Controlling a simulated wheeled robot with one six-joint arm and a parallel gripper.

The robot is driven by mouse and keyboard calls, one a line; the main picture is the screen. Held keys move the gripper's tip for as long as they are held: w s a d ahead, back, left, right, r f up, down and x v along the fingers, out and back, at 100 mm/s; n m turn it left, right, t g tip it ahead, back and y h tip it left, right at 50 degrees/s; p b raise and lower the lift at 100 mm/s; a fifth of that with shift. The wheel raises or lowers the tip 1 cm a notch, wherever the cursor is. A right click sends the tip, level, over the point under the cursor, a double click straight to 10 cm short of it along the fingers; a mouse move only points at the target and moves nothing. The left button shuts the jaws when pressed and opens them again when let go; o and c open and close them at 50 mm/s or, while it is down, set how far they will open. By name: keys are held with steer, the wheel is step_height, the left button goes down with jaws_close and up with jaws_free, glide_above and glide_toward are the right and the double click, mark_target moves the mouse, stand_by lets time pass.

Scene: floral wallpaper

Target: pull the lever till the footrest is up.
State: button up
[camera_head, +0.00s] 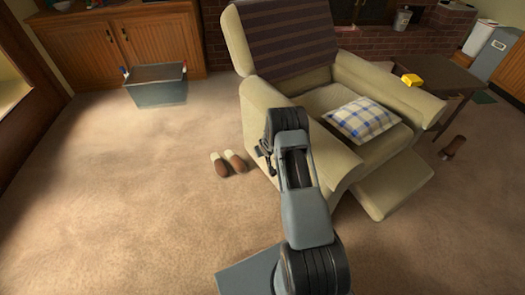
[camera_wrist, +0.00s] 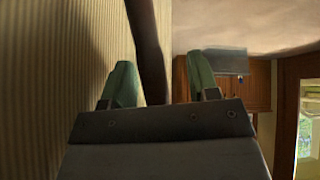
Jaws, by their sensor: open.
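The beige recliner (camera_head: 262,112) stands at centre right in the head view. Its footrest (camera_head: 393,184) juts out low from the front at a slant. A dark brown lever (camera_wrist: 148,48) shows in the wrist view beside the ribbed chair side (camera_wrist: 60,70). It runs down between the two green fingertips of my gripper (camera_wrist: 160,84). The fingers are open, with a gap visible on the right of the lever; touch on the left is unclear. In the head view my gripper (camera_head: 265,150) is small beside the chair's near side, and the lever cannot be made out there.
A pair of slippers (camera_head: 223,165) lies on the carpet left of the chair. A grey bin (camera_head: 155,92) stands farther back by the wooden cabinet (camera_head: 150,45). A plaid cushion (camera_head: 360,118) is on the seat. The carpet at left is clear.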

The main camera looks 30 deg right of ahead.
steer(key=shift+d, duration=0.1)
steer(key=p+v, duration=0.3)
steer(key=v, duration=1.1)
steer(key=shift+f, duration=0.1)
